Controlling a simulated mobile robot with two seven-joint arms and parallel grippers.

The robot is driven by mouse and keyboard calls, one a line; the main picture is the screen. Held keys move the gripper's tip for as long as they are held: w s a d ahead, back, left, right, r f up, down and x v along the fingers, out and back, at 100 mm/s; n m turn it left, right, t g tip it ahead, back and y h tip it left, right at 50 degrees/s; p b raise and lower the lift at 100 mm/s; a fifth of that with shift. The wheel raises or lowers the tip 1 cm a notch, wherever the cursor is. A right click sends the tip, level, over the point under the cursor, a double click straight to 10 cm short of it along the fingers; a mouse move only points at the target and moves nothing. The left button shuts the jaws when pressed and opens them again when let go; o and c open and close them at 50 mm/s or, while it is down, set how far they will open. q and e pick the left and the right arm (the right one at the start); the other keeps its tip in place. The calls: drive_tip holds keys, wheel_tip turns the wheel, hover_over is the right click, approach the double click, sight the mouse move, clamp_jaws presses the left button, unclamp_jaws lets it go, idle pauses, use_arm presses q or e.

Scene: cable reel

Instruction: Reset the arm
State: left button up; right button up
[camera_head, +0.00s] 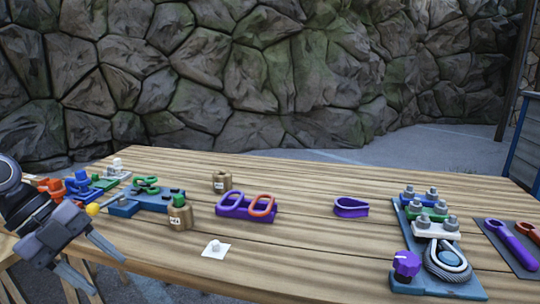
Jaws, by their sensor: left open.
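My left gripper (97,262) shows at the lower left, in front of the table's near left edge. Its two fingers are spread and nothing is between them. My left arm comes in from the left edge. My right gripper is not in view. The wooden table (308,235) spans the view.
A purple holder with loops (232,209), a purple teardrop ring (350,207) and a white card (215,249) lie mid-table. Blue fixtures (125,207) crowd the left.

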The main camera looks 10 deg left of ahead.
use_arm(q)
wheel_tip(320, 180, down, 14)
drive_tip(key=s+a+n+t+p, duration=0.1)
drive_tip(key=n+t+p, duration=0.4)
drive_tip(key=n+t, duration=0.85)
drive_tip(key=s+d+f+n+g+y+p, duration=0.3)
drive_tip(key=s+d+f+n, duration=0.5)
drive_tip(key=d+f, duration=0.3)
drive_tip(key=s+d+g+y, duration=0.1)
drive_tip(key=d+g, duration=0.1)
drive_tip(key=shift+s+d+f+y, duration=0.3)
drive_tip(key=shift+d+f+y, duration=0.1)
